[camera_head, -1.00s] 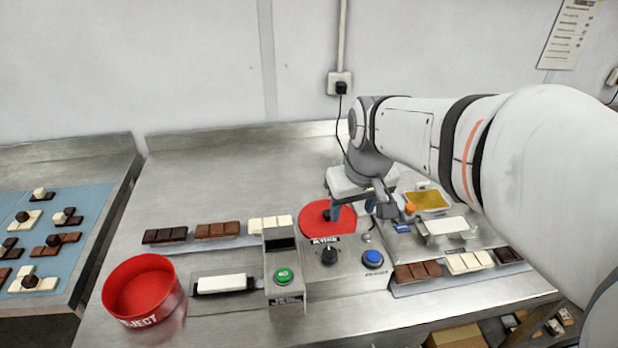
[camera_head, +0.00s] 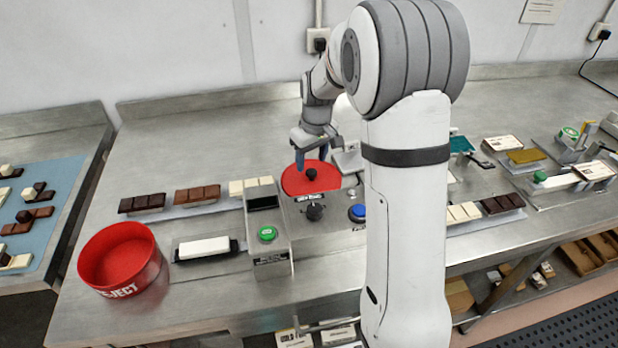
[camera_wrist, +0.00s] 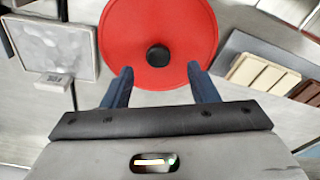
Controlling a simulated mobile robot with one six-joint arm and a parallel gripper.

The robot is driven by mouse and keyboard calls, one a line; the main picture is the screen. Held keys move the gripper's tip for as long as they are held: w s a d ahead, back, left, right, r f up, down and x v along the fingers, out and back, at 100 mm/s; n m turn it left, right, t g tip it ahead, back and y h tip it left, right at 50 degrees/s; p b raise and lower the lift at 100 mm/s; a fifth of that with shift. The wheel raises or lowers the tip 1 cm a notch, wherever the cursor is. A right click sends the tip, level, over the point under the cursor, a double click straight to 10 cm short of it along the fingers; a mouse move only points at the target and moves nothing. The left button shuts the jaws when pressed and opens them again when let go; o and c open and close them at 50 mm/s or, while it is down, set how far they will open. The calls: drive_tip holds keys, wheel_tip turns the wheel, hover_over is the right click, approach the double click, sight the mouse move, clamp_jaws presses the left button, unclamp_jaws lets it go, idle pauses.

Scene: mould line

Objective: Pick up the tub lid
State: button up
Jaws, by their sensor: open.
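The tub lid (camera_head: 297,181) is a round red disc with a black knob (camera_head: 311,174) at its middle. It lies on the machine top at the middle of the bench. In the wrist view the red lid (camera_wrist: 187,25) fills the upper middle, and its knob (camera_wrist: 158,55) sits ahead of and between my fingertips. My gripper (camera_head: 314,160) is above the lid, pointing down. Its two blue fingers (camera_wrist: 158,75) are spread apart and empty. I cannot tell the exact height of the fingertips over the knob.
A black dial (camera_head: 314,211), a green button (camera_head: 267,233) and a blue button (camera_head: 357,212) stand just in front of the lid. A red reject tub (camera_head: 120,262) is at the left. Chocolate bars (camera_head: 197,195) lie left of the lid. The bench behind is clear.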

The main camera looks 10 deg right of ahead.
sight(311, 171)
drive_tip(key=shift+w+f, duration=0.2)
drive_tip(key=shift+f, duration=1.75)
drive_tip(key=shift+c, duration=0.5)
drive_tip(key=c, duration=1)
drive_tip(key=shift+o, duration=0.2)
